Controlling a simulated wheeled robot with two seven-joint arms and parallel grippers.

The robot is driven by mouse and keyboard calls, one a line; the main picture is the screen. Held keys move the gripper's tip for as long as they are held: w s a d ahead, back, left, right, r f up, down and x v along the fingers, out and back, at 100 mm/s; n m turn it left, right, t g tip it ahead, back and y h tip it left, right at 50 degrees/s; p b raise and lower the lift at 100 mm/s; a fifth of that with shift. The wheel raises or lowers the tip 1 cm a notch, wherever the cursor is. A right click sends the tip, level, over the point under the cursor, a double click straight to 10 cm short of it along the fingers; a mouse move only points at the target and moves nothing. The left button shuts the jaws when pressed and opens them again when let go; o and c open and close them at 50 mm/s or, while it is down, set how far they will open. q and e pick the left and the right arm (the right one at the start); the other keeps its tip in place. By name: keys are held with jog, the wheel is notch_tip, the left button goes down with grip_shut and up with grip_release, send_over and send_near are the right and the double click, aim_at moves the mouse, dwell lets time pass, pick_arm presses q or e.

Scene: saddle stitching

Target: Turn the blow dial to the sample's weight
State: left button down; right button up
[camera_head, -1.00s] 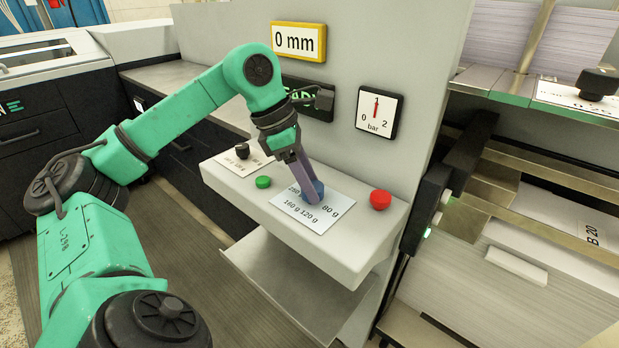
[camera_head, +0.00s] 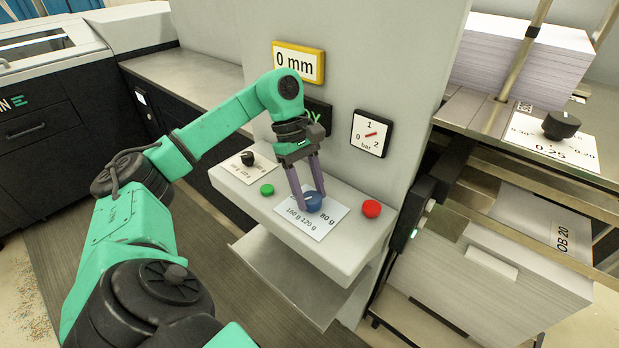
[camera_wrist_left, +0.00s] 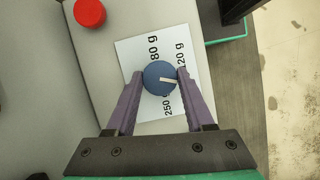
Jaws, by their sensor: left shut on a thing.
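The blue blow dial (camera_head: 313,203) sits on a white label plate (camera_head: 322,228) on the grey ledge. The plate reads 80 g at top, 120 g at upper right and 250 g below in that view; the 160 g mark is hidden there, but shows in the head view. My left gripper (camera_head: 308,194) is shut on the dial, one finger on either side; it also shows in the left wrist view (camera_wrist_left: 159,82). My right gripper is out of view.
A red button (camera_head: 371,208) and a green button (camera_head: 267,189) flank the dial. A small black knob (camera_head: 247,158) is at left. On the panel are a bar gauge (camera_head: 371,133) and a 0 mm display (camera_head: 298,63). Another black knob (camera_head: 561,125) is at right.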

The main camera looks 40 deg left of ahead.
pick_arm(q)
jog(key=shift+r+m+p, duration=0.1)
jog(key=shift+m+p, duration=0.3)
jog(key=shift+m, duration=0.2)
jog(key=shift+c, duration=1.4)
grip_release()
jog(key=shift+g, duration=0.3)
jog(key=p+v, duration=0.7)
jog(key=v, duration=0.7)
jog(key=shift+r+p, duration=0.25)
jog(key=shift+p, duration=0.05)
